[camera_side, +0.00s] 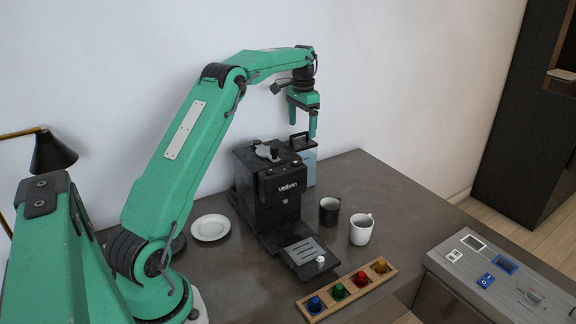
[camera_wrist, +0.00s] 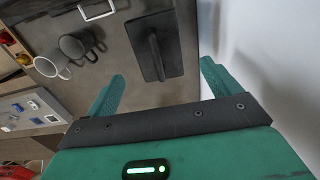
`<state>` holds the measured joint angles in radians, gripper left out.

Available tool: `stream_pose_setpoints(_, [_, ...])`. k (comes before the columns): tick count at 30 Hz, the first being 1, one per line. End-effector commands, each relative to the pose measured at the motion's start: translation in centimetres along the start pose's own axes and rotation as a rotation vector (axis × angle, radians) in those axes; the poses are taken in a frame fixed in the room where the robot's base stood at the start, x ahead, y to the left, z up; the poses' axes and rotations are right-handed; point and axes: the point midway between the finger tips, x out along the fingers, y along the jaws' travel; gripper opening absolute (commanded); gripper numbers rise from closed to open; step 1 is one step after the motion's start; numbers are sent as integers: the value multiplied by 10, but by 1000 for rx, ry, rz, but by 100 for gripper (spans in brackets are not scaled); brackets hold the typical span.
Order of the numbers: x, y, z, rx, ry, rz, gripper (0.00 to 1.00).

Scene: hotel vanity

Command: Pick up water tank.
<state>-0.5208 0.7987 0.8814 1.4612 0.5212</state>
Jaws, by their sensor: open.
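The water tank (camera_side: 309,168) is a pale blue-grey box with a black lid and an upright black handle. It stands against the back right of the black coffee machine (camera_side: 268,190), which partly hides it. My gripper (camera_side: 302,120) is open and points down just above the tank's handle, with its fingers apart. In the wrist view, the tank's dark lid (camera_wrist: 172,42) and bar handle lie ahead, between the lines of my gripper's open fingers (camera_wrist: 162,70). Nothing is between the fingers, and I cannot tell the exact gap to the handle.
A black mug (camera_side: 329,211) and a white mug (camera_side: 362,230) stand right of the machine. A wooden rack (camera_side: 346,289) with several coloured capsules lies in front. A white plate (camera_side: 210,227) is at left. The white wall (camera_side: 400,90) rises close behind the tank.

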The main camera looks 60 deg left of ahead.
Motion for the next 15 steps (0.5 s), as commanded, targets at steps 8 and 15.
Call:
stream_pose_setpoints(8, [19, 0, 0, 0, -1, 0, 89])
stream_pose_setpoints(15, [23, 1, 1, 0, -1, 1, 89])
